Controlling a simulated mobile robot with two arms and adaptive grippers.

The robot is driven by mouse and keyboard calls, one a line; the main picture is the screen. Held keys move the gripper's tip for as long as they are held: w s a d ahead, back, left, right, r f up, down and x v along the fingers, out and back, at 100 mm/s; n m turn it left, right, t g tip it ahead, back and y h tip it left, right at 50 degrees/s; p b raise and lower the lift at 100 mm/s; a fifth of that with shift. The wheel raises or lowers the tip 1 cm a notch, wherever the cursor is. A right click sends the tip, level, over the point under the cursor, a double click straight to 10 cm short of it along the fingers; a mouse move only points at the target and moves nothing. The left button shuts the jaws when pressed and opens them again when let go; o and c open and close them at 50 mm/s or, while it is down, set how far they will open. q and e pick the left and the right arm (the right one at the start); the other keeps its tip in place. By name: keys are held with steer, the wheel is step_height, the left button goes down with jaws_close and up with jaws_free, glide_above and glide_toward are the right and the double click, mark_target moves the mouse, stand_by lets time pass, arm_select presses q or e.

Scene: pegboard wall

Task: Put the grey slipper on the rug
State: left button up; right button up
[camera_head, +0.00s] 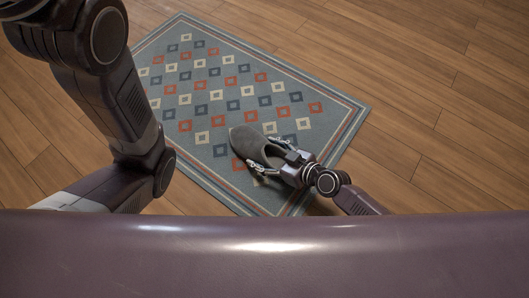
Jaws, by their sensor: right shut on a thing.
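The grey slipper (245,141) shows in the head view over the near right part of the patterned rug (337,116), its rounded toe pointing up and left. My right gripper (267,155) is shut on the slipper near its opening, with fingers on either side of it. The gripper hides the slipper's heel end. I cannot tell whether the sole touches the rug or hangs just above it. My left arm comes in from the left, but its gripper is out of view.
The rug lies on a wooden floor (440,90), which is bare to the right and beyond. My own body fills the bottom of the view. The far and middle parts of the rug are clear.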

mark_target(281, 160)
steer(key=shift+f, duration=0.1)
steer(key=o, duration=1.2)
steer(key=shift+o, duration=0.2)
steer(key=shift+s+d+r, duration=0.2)
steer(key=shift+d+r, duration=0.05)
steer(key=shift+r, duration=0.05)
steer(key=p+v, duration=0.3)
steer(key=v, duration=0.8)
steer(key=shift+s+d, duration=0.1)
steer(key=shift+s, duration=0.1)
